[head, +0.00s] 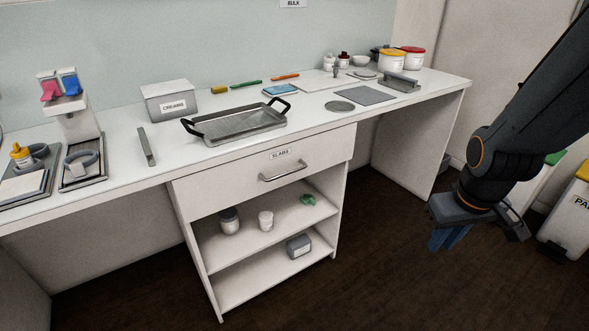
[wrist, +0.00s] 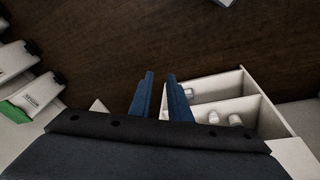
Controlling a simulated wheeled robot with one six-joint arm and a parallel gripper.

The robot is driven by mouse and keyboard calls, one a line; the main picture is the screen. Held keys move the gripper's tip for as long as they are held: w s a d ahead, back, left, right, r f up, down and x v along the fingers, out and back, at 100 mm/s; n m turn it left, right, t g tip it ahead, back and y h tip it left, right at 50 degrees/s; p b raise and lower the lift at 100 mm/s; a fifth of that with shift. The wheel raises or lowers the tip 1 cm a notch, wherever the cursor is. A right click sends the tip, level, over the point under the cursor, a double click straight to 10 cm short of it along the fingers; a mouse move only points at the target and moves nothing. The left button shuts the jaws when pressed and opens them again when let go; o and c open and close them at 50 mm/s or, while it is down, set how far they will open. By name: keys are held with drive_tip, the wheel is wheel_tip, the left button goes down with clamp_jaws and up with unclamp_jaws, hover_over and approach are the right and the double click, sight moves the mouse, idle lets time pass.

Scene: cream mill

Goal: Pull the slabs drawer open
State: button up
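The slabs drawer (head: 235,181) is a wide white front under the counter, with a "SLABS" label and a grey bar handle (head: 283,172). It looks shut, flush with the cabinet. My gripper (head: 440,240) hangs to the right of the drawer and lower than its handle in the head view, well apart from it, over the floor. In the wrist view my gripper (wrist: 160,85) shows two blue fingers with a gap between them and nothing held. The drawer handle cannot be made out in the wrist view.
Below the drawer are two open shelves (head: 270,282) with jars and a grey box. A black-handled tray (head: 235,134) stands on the counter (head: 330,118) above. Bins (head: 570,215) stand at the right. The dark floor (head: 390,265) before the cabinet is clear.

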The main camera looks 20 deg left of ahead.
drive_tip(key=w+a+f+n+t+y+b, duration=0.1)
drive_tip(key=w+a+f+n+t, duration=0.1)
drive_tip(key=w+a+n, duration=0.3)
drive_tip(key=w+a+f+n+t, duration=0.1)
drive_tip(key=w+a+f, duration=0.1)
drive_tip(key=w, duration=0.5)
drive_tip(key=n+t+y+b, duration=0.4)
drive_tip(key=n+y, duration=0.7)
drive_tip(key=n, duration=0.7)
approach(290, 173)
drive_tip(key=r+x, duration=0.1)
drive_tip(key=x, duration=0.2)
drive_tip(key=shift+f+x, duration=0.2)
drive_tip(key=shift+x, duration=1.1)
drive_tip(key=shift+f+x, duration=0.15)
drive_tip(key=shift+x, duration=1.2)
drive_tip(key=shift+f+x, duration=0.2)
drive_tip(key=shift+x, duration=1.1)
drive_tip(key=shift+s+d, duration=0.1)
clamp_jaws()
